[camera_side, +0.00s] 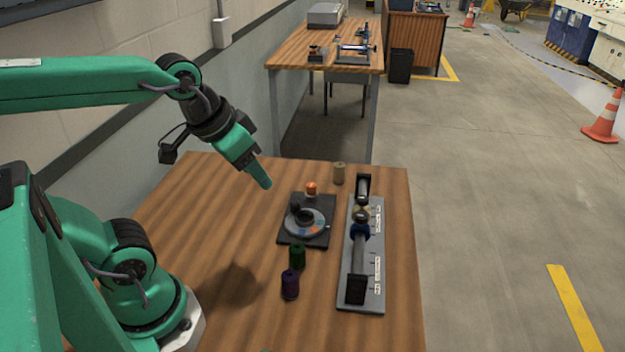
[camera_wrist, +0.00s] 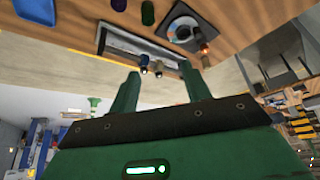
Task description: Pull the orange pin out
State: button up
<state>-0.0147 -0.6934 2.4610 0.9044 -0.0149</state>
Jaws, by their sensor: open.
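The orange pin (camera_side: 312,187) stands at the far edge of a dark square plate (camera_side: 286,236) that carries a round grey dial with a black knob (camera_side: 304,215). A small orange spot (camera_wrist: 204,48), likely the pin, shows right of the fingers in the wrist view. My gripper (camera_side: 263,182) is in the air to the left of the pin, apart from it, pointing down and right. Its two green fingers are spread with nothing between them in the wrist view (camera_wrist: 159,85). The pin's lower end is hidden.
Green (camera_side: 297,257) and purple (camera_side: 290,284) rollers stand in front; a tan roller (camera_side: 339,173) stands behind. A blue tray (camera_wrist: 36,10) shows in the wrist view. The table's left part is clear.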

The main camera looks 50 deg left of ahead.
jog(key=w+a+n+g, duration=0.1)
jog(key=w+a+n, duration=0.1)
jog(key=w, duration=0.4)
jog(key=n+g, duration=0.4)
jog(key=n, duration=0.1)
send_near(311, 184)
jog(key=shift+s+d+f, duration=0.1)
jog(key=shift+d+f, duration=0.15)
jog(key=shift+a+f, duration=0.25)
jog(key=shift+f, duration=0.15)
jog(key=shift+f, duration=0.1)
jog(key=shift+w+d+f, duration=0.1)
jog(key=shift+f, duration=1.8)
jog(key=shift+w+f, duration=0.1)
jog(key=shift+f, duration=1.8)
